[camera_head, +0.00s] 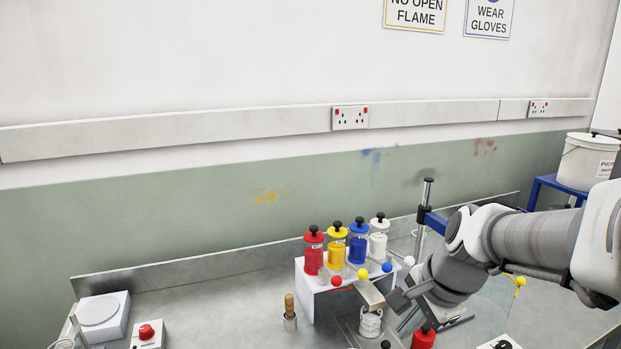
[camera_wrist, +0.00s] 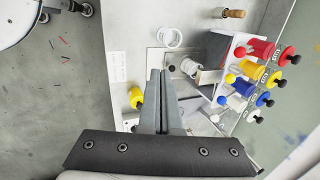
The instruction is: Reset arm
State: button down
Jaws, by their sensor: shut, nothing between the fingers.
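My arm (camera_head: 530,238) reaches in from the right of the head view, bent down over the bench. My gripper (camera_wrist: 160,74) is shut and empty in the wrist view, its two grey fingers together and pointing up the picture. In that view it is left of the coloured bottles and close below a white ring (camera_wrist: 170,37). In the head view the gripper is right of the white stand, and its fingertips are hard to make out.
Red (camera_head: 313,252), yellow, blue and white bottles stand on a white stand (camera_head: 302,283). A clear vessel with white rings (camera_head: 370,323) and a red container (camera_head: 423,339) are near my gripper. A metal post (camera_head: 421,232) rises behind.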

jog(key=s+a+r+n+t+h, duration=0.1)
jog(key=s+r+n, duration=0.1)
jog(key=s+n, duration=0.4)
jog(key=s+r+n, duration=0.3)
jog(key=s+n, duration=0.3)
jog(key=n, duration=0.2)
jog(key=shift+s+a+t+h, duration=0.35)
jog(key=shift+t+h, duration=0.05)
